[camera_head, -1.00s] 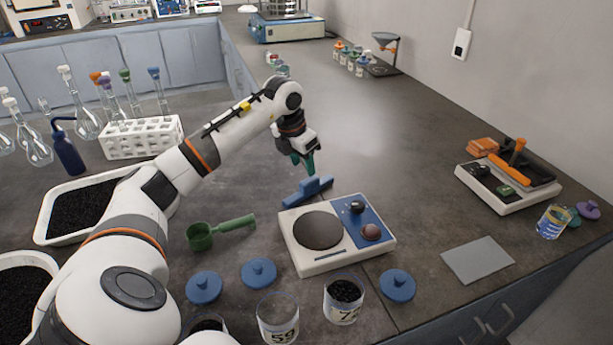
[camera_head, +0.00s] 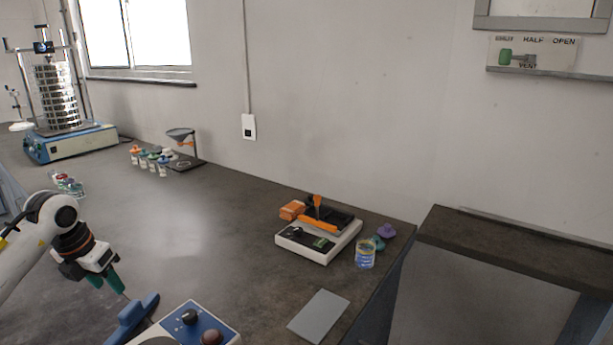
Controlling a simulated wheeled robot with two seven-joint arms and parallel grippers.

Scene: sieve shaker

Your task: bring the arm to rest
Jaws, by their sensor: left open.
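My left arm comes in from the left edge, and its gripper (camera_head: 108,287) hangs over the bench with its green fingers pointing down. The gripper is open. A blue handled tool (camera_head: 132,318) lies just below and to the right of the fingertips; I cannot tell from this view whether they touch it. My right gripper is not in view.
A blue and white device (camera_head: 200,325) is cut off at the bottom edge. A sieve shaker (camera_head: 70,140) stands at the back left. The bench middle is clear.

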